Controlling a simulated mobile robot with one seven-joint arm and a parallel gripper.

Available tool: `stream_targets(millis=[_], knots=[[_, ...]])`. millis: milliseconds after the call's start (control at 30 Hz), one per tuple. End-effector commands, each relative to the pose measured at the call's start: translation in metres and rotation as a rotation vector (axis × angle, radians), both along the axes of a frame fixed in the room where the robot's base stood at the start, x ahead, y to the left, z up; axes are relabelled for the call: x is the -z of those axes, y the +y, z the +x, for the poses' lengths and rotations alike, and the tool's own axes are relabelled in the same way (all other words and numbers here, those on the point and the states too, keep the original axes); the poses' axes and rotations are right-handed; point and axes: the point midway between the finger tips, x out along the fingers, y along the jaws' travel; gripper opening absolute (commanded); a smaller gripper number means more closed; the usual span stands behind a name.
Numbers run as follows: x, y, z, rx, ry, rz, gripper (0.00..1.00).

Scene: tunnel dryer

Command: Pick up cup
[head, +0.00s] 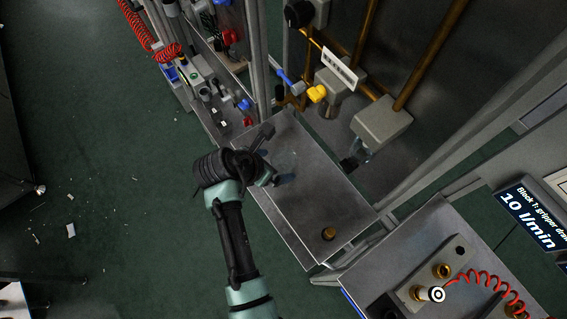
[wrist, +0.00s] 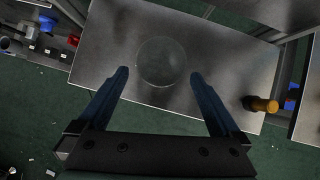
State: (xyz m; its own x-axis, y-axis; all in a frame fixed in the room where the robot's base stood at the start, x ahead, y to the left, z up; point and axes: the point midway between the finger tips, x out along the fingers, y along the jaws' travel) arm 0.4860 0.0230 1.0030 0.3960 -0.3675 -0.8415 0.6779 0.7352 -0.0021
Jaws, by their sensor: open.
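A clear, see-through round cup (wrist: 161,61) stands on a grey metal table (wrist: 230,60), seen from above in the wrist view. Only its faint outline shows. My gripper (wrist: 159,76) is open, its two dark blue fingers apart on the left and right of the cup's near side in that picture. Nothing is held. I cannot tell the height between fingertips and cup. In the head view my gripper (head: 276,157) is over the left part of the table (head: 310,205); the cup is hard to make out there.
A small brass fitting (head: 328,233) sits near the table's front corner; it also shows in the wrist view (wrist: 262,104). Pipes and a yellow-handled valve (head: 317,93) are behind the table. A second table (head: 440,225) with a red coiled hose stands at the right.

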Motion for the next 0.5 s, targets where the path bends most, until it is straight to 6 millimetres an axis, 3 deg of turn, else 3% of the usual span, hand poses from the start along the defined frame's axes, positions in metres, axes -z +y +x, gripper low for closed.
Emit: stream_targets(millis=[267,500], knots=[[0.013,-0.006,0.006,0.002,0.001,0.001,1.00],[0.039,-0.016,0.016,0.003,0.001,0.002,1.00]])
